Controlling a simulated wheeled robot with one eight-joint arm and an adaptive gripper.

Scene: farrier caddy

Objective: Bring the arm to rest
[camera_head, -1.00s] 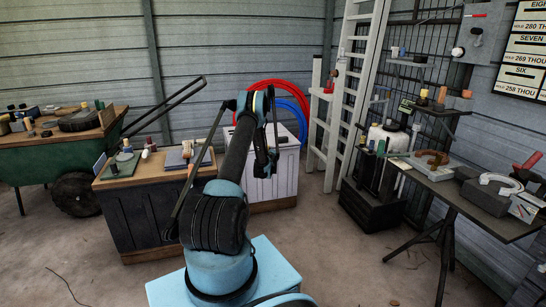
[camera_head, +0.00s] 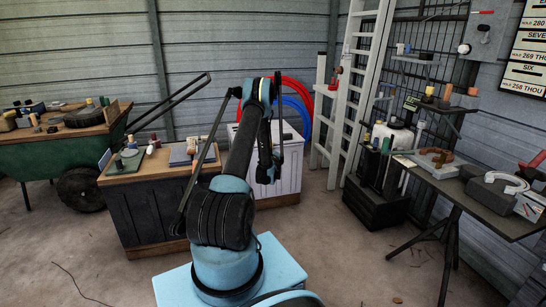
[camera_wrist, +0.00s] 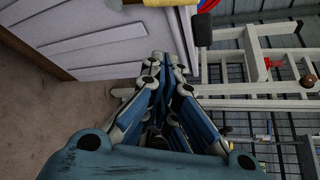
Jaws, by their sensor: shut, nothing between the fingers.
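My arm rises from its light blue base in the middle of the head view and folds over at the top. Its last links hang down on the far side. My gripper (camera_head: 267,176) is at their lower end, pointing down in front of the white cabinet (camera_head: 289,175), with no contact visible. In the wrist view my gripper (camera_wrist: 164,62) has its blue and grey fingers drawn together. It is shut and empty. The white cabinet's panelled side (camera_wrist: 105,45) shows at upper left there.
A dark wooden-topped cabinet (camera_head: 150,212) stands left, beside a green cart (camera_head: 55,152). A ladder (camera_head: 362,85) leans at the back. A work table (camera_head: 480,205) with a horseshoe-shaped piece (camera_head: 508,180) is at right. Open concrete floor (camera_head: 360,265) lies between.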

